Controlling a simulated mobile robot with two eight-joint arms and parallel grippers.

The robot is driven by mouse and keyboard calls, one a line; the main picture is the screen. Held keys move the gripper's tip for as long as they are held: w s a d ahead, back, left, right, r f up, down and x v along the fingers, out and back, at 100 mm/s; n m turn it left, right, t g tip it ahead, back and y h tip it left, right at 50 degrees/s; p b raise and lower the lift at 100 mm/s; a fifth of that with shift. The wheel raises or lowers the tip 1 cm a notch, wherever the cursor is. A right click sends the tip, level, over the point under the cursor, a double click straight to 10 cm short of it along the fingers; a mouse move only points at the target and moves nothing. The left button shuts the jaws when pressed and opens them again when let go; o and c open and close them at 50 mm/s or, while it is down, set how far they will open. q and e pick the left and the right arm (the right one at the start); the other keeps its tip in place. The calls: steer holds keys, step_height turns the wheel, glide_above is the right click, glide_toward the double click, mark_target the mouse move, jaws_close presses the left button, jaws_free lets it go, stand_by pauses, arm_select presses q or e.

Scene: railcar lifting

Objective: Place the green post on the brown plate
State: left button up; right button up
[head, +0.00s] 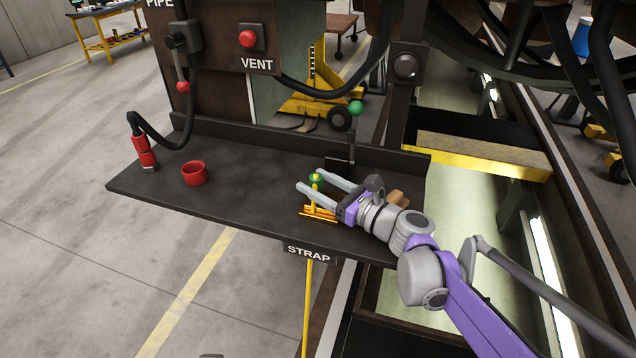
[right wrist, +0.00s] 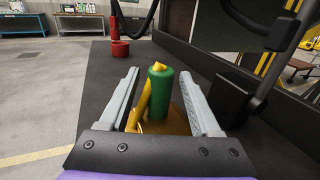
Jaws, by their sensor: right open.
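My right gripper (head: 311,181) is open, low over the dark shelf. The green post (right wrist: 158,95) stands upright between its two fingers, with a gap on each side in the right wrist view. In the head view only a small green part of the post (head: 316,178) shows, with yellow on it. A yellow strap (right wrist: 139,105) rises beside the post on its left. An orange-brown surface (right wrist: 182,122) lies around the post's foot; I cannot tell whether it is the brown plate. A tan-brown piece (head: 398,197) shows partly behind my right gripper. My left gripper is not in view.
The dark shelf (head: 240,205) has a raised back edge. A red cup (head: 194,173) and a red hose nozzle (head: 145,153) stand at its left. A lever with a green knob (head: 356,108) rises behind my gripper. A yellow strap (head: 308,300) hangs below the front edge.

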steer(key=shift+r, duration=0.3)
steer(key=v, duration=1.2)
steer(key=shift+s+f, duration=0.1)
steer(key=shift+f, duration=0.05)
